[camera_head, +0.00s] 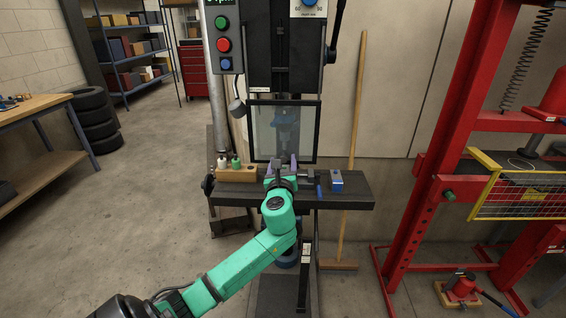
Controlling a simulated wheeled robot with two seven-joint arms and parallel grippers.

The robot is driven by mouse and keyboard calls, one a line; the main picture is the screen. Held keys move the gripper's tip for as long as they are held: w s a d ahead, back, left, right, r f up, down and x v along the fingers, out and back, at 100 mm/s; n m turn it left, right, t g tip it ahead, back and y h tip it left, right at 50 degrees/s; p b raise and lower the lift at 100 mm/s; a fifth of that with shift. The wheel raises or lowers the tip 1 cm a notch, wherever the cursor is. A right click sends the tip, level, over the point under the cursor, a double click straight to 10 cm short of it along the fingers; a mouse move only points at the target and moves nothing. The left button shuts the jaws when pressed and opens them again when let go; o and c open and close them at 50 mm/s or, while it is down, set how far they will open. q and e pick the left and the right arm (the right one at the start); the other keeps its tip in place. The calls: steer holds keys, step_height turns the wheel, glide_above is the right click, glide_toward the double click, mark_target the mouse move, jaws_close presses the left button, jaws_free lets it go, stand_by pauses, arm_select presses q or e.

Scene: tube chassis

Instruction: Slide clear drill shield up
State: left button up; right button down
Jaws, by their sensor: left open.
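The clear drill shield (264,133) is a see-through panel in a dark frame. It hangs upright in front of the drill press (283,50), with its lower edge a little above the work table (345,193). My left gripper (281,165) is at the shield's lower edge, near the middle, with its two fingers apart and pointing up. I cannot tell whether the fingers touch the frame. The green arm link hides part of the table's front. My right gripper is not in view.
A red press frame (437,130) stands at right, a workbench (30,106) and tyres (94,118) at left. The left floor is clear.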

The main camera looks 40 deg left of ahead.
arm_select(q)
jaws_close()
steer(key=shift+f, duration=0.1)
stand_by(1.2)
